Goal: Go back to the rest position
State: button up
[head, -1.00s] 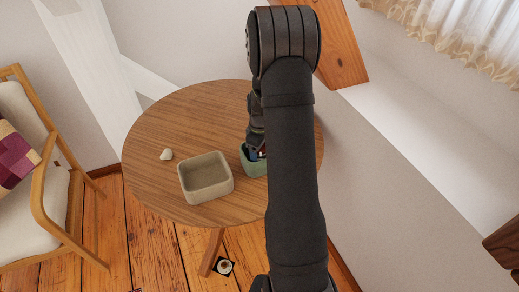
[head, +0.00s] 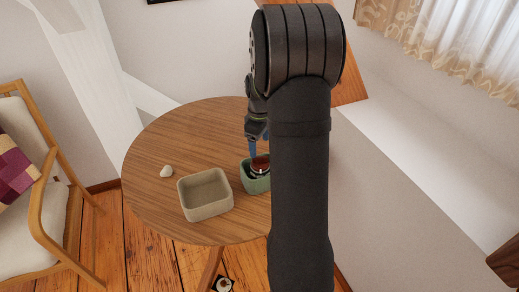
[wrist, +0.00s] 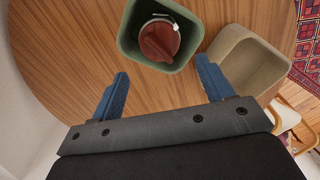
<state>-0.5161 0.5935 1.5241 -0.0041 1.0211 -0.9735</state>
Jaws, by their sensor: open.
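My gripper (wrist: 160,92) is open and empty, its two blue fingers spread wide apart in the wrist view. In the head view my gripper (head: 258,146) is just behind the green box, partly hidden by my arm. The green box (head: 257,186) stands on the round table (head: 150,200), its right part close to my arm. It also shows in the wrist view (wrist: 128,42), beyond the fingers. A reddish-brown round object (wrist: 159,40) with a small white-and-dark part beside it lies inside the green box.
A beige open box (head: 206,195) stands left of the green box and looks empty. A small whitish stone-like object (head: 166,171) lies further left on the table. A wooden armchair (head: 45,215) stands at the left. A sloped white wall is at the right.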

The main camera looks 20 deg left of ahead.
jog(key=shift+r, duration=0.1)
notch_tip(320, 180, down, 12)
jog(key=shift+f, duration=0.1)
jog(key=shift+r, duration=1.3)
jog(key=shift+f, duration=0.1)
